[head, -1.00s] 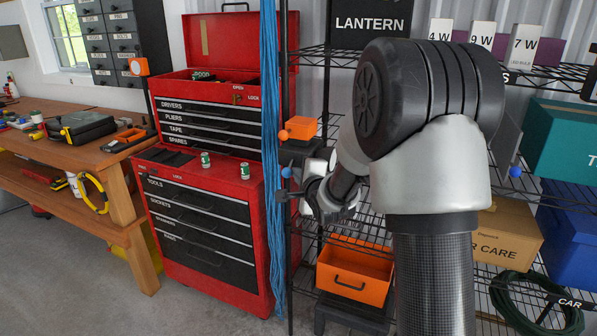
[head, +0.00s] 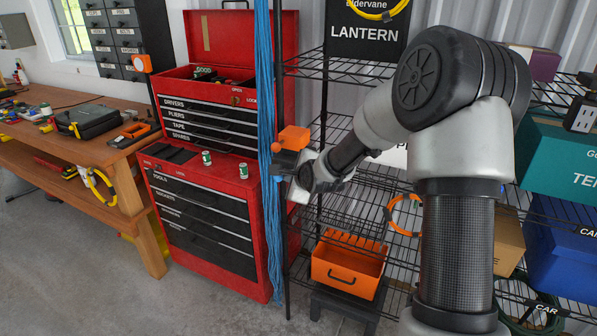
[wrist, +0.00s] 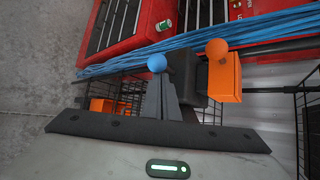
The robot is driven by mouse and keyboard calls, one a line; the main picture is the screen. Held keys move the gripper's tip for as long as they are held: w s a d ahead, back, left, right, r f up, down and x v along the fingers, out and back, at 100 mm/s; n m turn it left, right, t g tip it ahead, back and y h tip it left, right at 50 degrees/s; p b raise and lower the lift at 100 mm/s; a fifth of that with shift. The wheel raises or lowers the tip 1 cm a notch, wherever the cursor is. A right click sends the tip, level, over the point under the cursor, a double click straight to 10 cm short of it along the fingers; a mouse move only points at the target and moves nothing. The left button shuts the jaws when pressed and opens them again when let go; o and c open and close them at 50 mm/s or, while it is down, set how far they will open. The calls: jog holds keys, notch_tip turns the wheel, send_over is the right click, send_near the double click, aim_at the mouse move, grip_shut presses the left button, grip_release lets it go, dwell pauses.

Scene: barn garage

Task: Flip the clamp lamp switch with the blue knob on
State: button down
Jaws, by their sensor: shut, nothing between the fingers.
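In the wrist view a blue ball knob (wrist: 157,63) shows right at the tips of my gripper (wrist: 160,78). The fingers are together and empty; I cannot tell whether they touch the knob. A dark switch box (wrist: 188,70) is just right of the knob, partly behind the fingers. Beside it is an orange box (wrist: 225,78) with an orange ball knob (wrist: 217,48). In the head view the orange box (head: 293,138) is on the rack's front post, with my gripper (head: 279,172) just below it. The blue knob is hidden there, and no lamp is identifiable.
A hanging blue cable bundle (head: 268,90) is close left of the gripper. The red tool chest (head: 259,225) stands behind it on the left. Floor at the front left is clear.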

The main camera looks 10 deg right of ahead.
jog(key=shift+w+r, duration=0.1)
jog(key=shift+r, duration=0.3)
jog(key=shift+w+r, duration=0.1)
jog(key=shift+r, duration=0.2)
dwell(1.3)
jog(key=shift+a+r+p, duration=0.1)
jog(key=shift+r+p, duration=0.2)
jog(key=shift+r, duration=0.4)
